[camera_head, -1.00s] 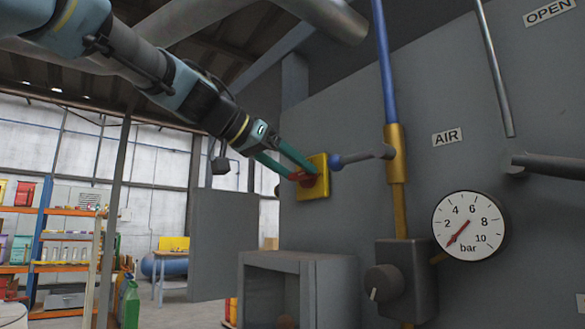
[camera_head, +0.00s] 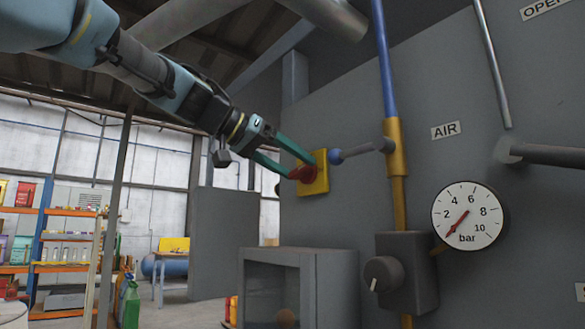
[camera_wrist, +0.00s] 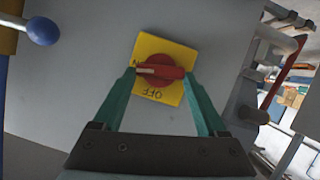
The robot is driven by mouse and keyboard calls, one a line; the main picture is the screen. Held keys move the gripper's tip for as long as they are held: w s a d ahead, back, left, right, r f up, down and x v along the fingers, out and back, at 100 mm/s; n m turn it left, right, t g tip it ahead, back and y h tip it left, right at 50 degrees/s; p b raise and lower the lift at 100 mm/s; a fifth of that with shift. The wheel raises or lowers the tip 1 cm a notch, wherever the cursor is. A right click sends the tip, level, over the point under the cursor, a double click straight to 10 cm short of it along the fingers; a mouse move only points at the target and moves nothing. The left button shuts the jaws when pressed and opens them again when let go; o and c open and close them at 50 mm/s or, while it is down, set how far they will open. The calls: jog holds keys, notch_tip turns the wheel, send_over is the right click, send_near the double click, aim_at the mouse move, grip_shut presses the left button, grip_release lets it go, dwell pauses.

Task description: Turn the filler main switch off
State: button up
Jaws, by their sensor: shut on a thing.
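The main switch is a yellow plate (camera_head: 316,186) with a red rotary handle (camera_head: 304,174), on the grey panel left of the air pipe. In the wrist view the plate (camera_wrist: 170,47) looks tilted, and the red handle (camera_wrist: 160,71) lies almost level, its pale tip pointing left at a partly hidden label ending in N. The word OFF shows upside down below the handle. My gripper (camera_head: 303,169) has its green fingers at the handle. In the wrist view my gripper (camera_wrist: 160,75) is shut on the handle, one fingertip at each end.
A blue ball-ended lever (camera_head: 336,156) sticks out close right of the switch. A blue-and-yellow pipe (camera_head: 396,150), a pressure gauge (camera_head: 468,216) and a dark knob (camera_head: 382,274) are further right. A grey open-fronted box (camera_head: 335,262) stands below. Open floor lies left.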

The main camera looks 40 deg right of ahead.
jog(key=n+g+b, duration=0.1)
jog(key=n, duration=0.1)
jog(key=n+g+b, duration=0.1)
jog(key=n, duration=0.1)
jog(key=w+n+g+b, duration=0.1)
jog(key=shift+f+n+g+h, duration=0.3)
jog(key=shift+f+n+h, duration=0.1)
jog(key=n+b, duration=0.1)
jog(key=n+g+b, duration=0.1)
jog(key=shift+w+f+n+h, duration=0.1)
jog(key=shift+f+n+h, duration=0.15)
jog(key=shift+n+h, duration=0.15)
jog(key=shift+f+n+g+h+b, duration=0.1)
jog(key=shift+n+g+h+b, duration=0.45)
jog(key=shift+n+b, duration=0.7)
jog(key=shift+n, duration=0.35)
jog(key=o, duration=1.3)
jog(key=b+v, duration=0.1)
jog(key=v, duration=0.9)
jog(key=shift+a, duration=0.35)
